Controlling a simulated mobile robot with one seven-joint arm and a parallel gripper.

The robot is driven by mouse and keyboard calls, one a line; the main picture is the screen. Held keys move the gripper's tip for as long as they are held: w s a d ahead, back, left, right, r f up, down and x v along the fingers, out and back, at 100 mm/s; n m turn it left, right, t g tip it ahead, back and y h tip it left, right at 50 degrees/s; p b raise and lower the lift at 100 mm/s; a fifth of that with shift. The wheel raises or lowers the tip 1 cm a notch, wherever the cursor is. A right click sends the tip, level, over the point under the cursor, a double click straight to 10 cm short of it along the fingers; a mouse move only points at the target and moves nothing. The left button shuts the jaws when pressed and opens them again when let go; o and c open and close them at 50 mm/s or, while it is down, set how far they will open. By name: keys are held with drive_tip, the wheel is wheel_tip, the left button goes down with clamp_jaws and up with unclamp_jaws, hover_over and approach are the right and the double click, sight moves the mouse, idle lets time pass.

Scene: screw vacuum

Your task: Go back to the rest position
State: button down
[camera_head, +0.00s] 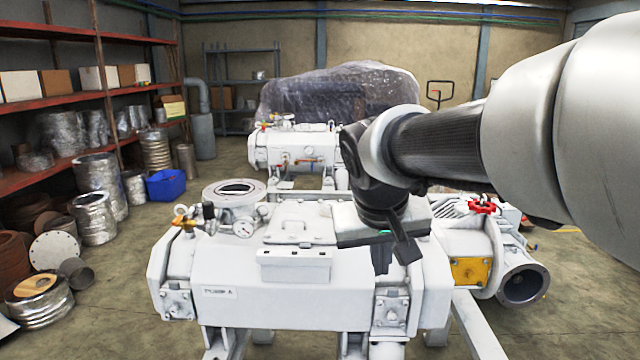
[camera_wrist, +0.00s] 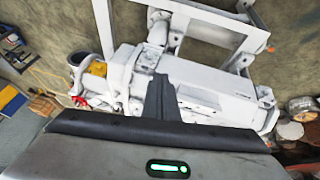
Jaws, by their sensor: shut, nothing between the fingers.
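My gripper (camera_head: 408,254) hangs at the end of my arm, over the right part of the white screw vacuum pump (camera_head: 270,285) in the head view. Its fingers point down and are shut, with nothing between them. In the wrist view my gripper (camera_wrist: 160,82) shows as dark closed fingers in front of the white pump (camera_wrist: 205,100). I cannot tell from these views whether the fingers touch the pump. My arm comes in from the right of the head view and hides part of the background.
A red valve handle (camera_head: 482,207) and an open pipe end (camera_head: 524,284) are at the pump's right. A second white pump (camera_head: 295,150) stands behind. Shelves (camera_head: 75,90) with boxes line the left, with metal parts below. A blue bin (camera_head: 166,185) stands on the floor.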

drive_tip(key=s+d+f+y, duration=0.1)
drive_tip(key=s+d+f, duration=0.1)
drive_tip(key=s, duration=0.6)
drive_tip(key=s+d+f+y, duration=0.1)
drive_tip(key=s+d+f, duration=0.1)
drive_tip(key=s, duration=0.7)
wheel_tip(320, 180, up, 20)
drive_tip(key=p, duration=2)
drive_tip(key=shift+f, duration=0.1)
drive_tip(key=shift+a, duration=0.1)
